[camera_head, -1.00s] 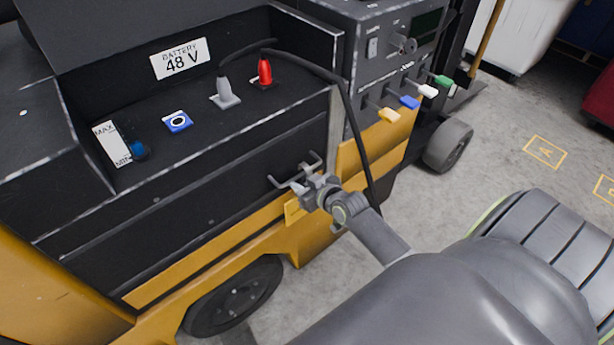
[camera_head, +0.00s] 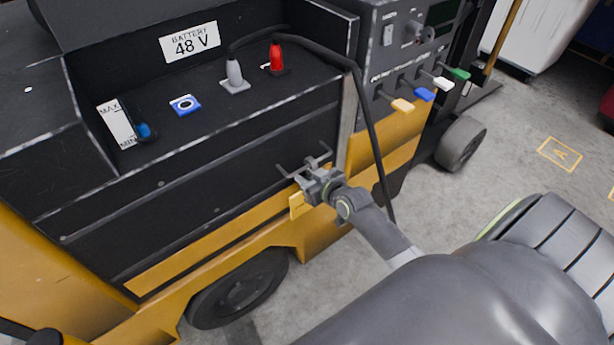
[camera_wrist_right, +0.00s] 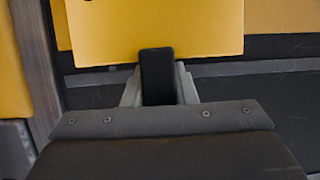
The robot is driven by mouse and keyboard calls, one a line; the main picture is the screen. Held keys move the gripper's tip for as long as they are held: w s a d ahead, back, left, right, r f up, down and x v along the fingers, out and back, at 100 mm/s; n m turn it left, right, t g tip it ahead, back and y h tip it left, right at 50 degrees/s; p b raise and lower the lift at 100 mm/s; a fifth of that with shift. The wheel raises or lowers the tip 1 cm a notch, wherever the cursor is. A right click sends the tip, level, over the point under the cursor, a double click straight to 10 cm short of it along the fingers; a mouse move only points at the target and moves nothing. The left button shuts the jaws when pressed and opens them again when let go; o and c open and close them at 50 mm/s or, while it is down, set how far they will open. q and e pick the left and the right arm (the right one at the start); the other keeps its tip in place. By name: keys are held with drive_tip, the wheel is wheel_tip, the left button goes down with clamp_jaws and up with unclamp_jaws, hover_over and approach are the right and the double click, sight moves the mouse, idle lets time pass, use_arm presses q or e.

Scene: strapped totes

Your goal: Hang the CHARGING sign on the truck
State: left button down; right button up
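My right gripper (camera_head: 312,184) is at the truck's side, below the top edge of the black battery compartment. A small yellow plate (camera_head: 297,206), likely the sign, shows just below it. In the right wrist view the yellow plate (camera_wrist_right: 155,30) is between the fingers, with a dark finger pad (camera_wrist_right: 157,75) over its edge. No lettering shows on it. A grey pronged bracket (camera_head: 304,166) is just beyond the gripper; I cannot tell whether it touches the sign. The truck (camera_head: 200,258) is yellow and black. My left gripper is not clearly in view.
A black cable (camera_head: 371,130) hangs from the battery top close to my right wrist. The red plug (camera_head: 277,57), grey plug (camera_head: 234,75) and control panel with coloured levers (camera_head: 412,90) are above. Bare floor (camera_head: 480,195) lies at right.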

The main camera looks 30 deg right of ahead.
drive_tip(key=o, duration=0.5)
drive_tip(key=shift+s, duration=0.1)
drive_tip(key=p+v, duration=0.1)
drive_tip(key=v, duration=1.6)
drive_tip(key=shift+s+r, duration=0.1)
drive_tip(key=shift+s, duration=0.05)
